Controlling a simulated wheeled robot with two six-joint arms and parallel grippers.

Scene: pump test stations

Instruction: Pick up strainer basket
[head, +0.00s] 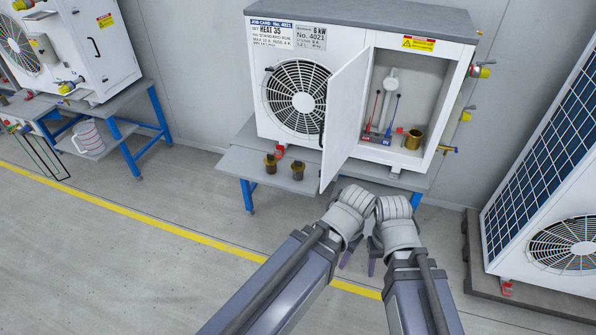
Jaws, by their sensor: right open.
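A brass, cup-like cylinder (412,139), which looks like the strainer basket, stands upright on the floor of the open compartment in the white pump unit (350,60), at its right end. My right gripper (373,259) is open and empty, in front of and below the bench, apart from the cylinder. My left gripper (348,252) is close beside it, mostly hidden by its own wrist; I cannot tell whether it is open.
The compartment door (343,120) stands open, jutting toward me left of the opening. Red and blue handled valves (378,130) stand left of the cylinder. Two brass fittings (271,163) sit on the bench (240,164). A solar-panelled unit (550,150) stands at right.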

